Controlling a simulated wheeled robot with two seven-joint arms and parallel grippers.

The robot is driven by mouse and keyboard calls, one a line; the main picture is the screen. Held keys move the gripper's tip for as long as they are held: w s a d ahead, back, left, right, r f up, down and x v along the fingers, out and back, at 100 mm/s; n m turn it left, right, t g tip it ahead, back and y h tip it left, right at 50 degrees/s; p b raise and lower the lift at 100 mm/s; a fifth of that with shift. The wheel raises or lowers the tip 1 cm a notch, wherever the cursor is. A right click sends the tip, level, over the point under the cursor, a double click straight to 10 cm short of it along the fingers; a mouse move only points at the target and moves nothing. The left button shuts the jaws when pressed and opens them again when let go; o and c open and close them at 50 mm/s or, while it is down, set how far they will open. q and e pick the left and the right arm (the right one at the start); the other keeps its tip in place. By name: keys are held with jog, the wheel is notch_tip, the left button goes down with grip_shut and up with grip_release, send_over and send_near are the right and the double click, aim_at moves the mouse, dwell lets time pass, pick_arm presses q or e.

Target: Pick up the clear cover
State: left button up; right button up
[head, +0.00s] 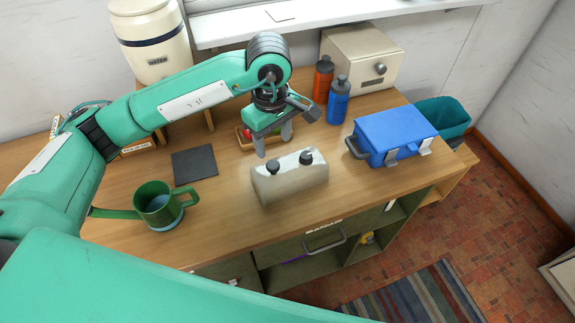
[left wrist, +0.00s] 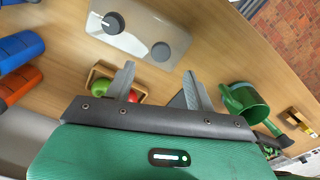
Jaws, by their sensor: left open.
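The clear cover (head: 290,183) looks like a pale, see-through box with rounded corners and two dark round knobs on top. It stands on the wooden table near the front edge, and it also shows at the top of the left wrist view (left wrist: 140,42). My left gripper (head: 273,144) is open and empty. It hangs above the table just behind the cover, apart from it. In the left wrist view its two fingers (left wrist: 159,74) point toward the cover with a gap between them. My right gripper is not in view.
A small wooden tray (head: 242,140) with red and green fruit lies behind the cover, close to my left gripper. A blue box (head: 395,132), blue bottle (head: 338,103) and orange bottle (head: 322,80) stand right.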

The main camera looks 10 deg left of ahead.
aim_at(273, 165)
pick_arm(q)
notch_tip(273, 165, down, 4)
jog(key=shift+r+p, duration=0.1)
jog(key=shift+p, duration=0.25)
jog(key=shift+f, duration=0.35)
jog(key=shift+f+p, duration=0.35)
jog(key=shift+p, duration=0.2)
jog(key=f+p, duration=0.1)
jog(key=f, duration=0.2)
jog(key=shift+a+p, duration=0.2)
jog(key=shift+p, duration=0.15)
jog(key=shift+f, duration=0.65)
jog(key=c, duration=1.1)
jog(key=shift+c, duration=0.2)
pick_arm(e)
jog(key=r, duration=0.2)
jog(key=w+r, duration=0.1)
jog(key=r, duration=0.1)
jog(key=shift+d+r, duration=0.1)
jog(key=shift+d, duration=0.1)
